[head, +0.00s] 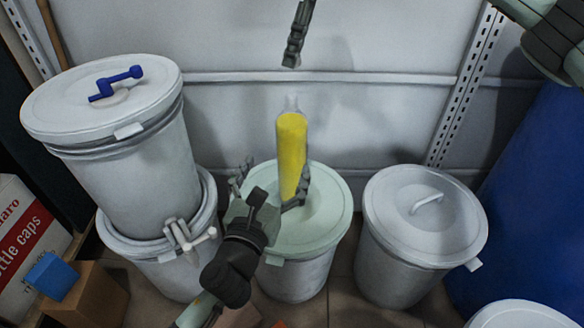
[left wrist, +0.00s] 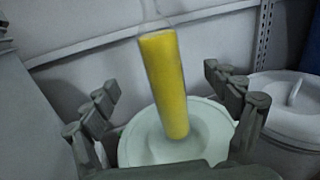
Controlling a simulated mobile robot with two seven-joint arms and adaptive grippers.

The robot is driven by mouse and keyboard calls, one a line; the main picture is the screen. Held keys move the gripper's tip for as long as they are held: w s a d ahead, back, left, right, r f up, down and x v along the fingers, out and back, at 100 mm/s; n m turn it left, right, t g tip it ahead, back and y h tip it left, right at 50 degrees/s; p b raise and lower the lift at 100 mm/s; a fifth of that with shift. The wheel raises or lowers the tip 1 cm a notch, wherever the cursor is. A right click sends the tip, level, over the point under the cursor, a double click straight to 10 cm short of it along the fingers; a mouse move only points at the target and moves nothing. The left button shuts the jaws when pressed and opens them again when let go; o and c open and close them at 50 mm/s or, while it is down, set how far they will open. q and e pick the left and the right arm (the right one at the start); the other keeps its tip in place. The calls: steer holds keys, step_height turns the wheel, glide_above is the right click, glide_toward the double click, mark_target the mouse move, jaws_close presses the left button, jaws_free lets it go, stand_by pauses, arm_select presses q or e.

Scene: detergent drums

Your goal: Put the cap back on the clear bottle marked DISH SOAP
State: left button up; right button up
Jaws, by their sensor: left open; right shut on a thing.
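A clear bottle (head: 291,150) full of yellow liquid stands upright on the pale green drum lid (head: 328,222). Its clear neck shows no cap, and no marking is readable. It also shows in the left wrist view (left wrist: 166,90). My left gripper (head: 272,178) is open, with its fingers on either side of the bottle; the left wrist view shows gaps on both sides. My right gripper (head: 296,42) is at the top of the head view, above the bottle and apart from it. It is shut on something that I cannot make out. No cap is distinguishable.
A grey drum (head: 420,225) with a handled lid stands at right, beside a blue drum (head: 535,190). Stacked drums (head: 130,165) with a blue crank (head: 115,84) stand at left. A cardboard box (head: 90,298) bears a blue block (head: 52,276). The wall is close behind.

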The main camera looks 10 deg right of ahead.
arm_select(q)
steer(key=x, duration=1.2)
steer(key=c, duration=1.8)
arm_select(e)
glide_above(287, 109)
steer(key=d, duration=0.2)
steer(key=shift+d+x, duration=0.2)
steer(key=shift+x, duration=1)
steer(key=shift+d+x, duration=0.25)
steer(key=shift+x, duration=1)
steer(key=shift+f, duration=0.2)
steer(key=shift+f, duration=0.8)
steer(key=shift+f, duration=0.55)
